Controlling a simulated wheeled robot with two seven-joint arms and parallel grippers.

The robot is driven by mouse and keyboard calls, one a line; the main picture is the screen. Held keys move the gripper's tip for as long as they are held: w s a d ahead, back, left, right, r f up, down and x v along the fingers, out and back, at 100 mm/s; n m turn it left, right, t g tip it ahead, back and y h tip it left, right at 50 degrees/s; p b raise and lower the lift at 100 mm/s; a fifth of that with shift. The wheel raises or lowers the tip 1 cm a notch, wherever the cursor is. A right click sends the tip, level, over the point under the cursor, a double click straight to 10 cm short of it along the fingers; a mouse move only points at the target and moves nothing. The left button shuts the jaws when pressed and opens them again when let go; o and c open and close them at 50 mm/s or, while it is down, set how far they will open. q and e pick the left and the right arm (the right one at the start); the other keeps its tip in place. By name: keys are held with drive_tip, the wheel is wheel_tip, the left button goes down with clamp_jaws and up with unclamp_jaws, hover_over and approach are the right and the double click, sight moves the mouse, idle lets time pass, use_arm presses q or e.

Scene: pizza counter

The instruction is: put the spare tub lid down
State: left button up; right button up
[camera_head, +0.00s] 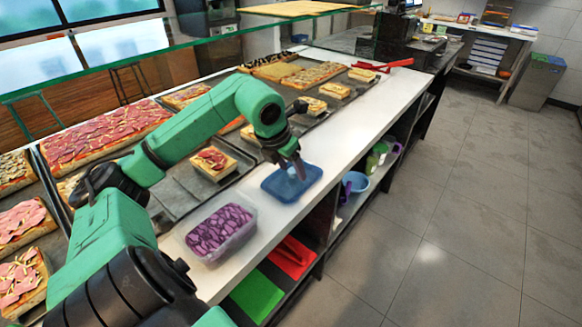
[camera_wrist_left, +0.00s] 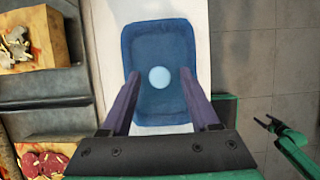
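The spare tub lid (camera_head: 280,191) is a blue rounded rectangle lying flat on the white counter, near its aisle-side edge. My left gripper (camera_head: 299,174) is directly above it, pointing down. In the left wrist view the lid (camera_wrist_left: 160,42) shows a pale round knob (camera_wrist_left: 159,77) at its middle. The two fingers of my left gripper (camera_wrist_left: 159,90) are apart, one on each side of the knob, with clear gaps to it. My right gripper (camera_wrist_left: 268,123) seems to show small at the right of the left wrist view; its finger opening is too small to judge.
A clear tub of purple onion slices (camera_head: 221,232) stands on the counter in front of the lid. Trays with pizza slabs (camera_head: 105,132) fill the left side. A shelf below holds a blue bowl (camera_head: 355,183). White counter (camera_head: 352,112) beyond the lid is free.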

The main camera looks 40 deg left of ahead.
use_arm(q)
drive_tip(key=shift+r, duration=0.2)
drive_tip(key=shift+s+a+r, duration=0.1)
drive_tip(key=shift+r, duration=0.2)
drive_tip(key=b+v, duration=0.1)
drive_tip(key=v, duration=1)
drive_tip(key=shift+r, duration=0.1)
drive_tip(key=shift+r, duration=0.15)
